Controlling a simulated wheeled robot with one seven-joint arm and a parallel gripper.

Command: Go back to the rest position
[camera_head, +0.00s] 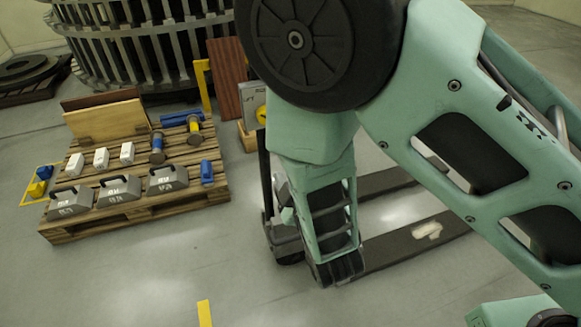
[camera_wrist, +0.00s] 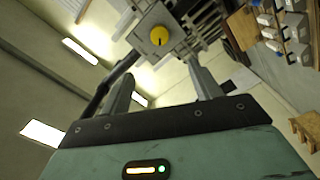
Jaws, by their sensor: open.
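My gripper (camera_wrist: 160,70) is open in the wrist view. Its two grey fingers stand apart with nothing between them. Beyond the fingertips is a grey box with a round yellow knob (camera_wrist: 159,35); the fingers appear clear of it. In the head view my green arm fills the right side and its lower part hangs over the floor. I cannot make out the gripper fingers there.
A wooden pallet (camera_head: 130,217) at left carries several grey weights (camera_head: 118,190), white boxes (camera_head: 101,158), blue-yellow cylinders (camera_head: 157,148) and boards (camera_head: 105,121). Dark forks (camera_head: 385,250) lie behind my arm. A large slatted ring structure (camera_head: 150,50) stands behind.

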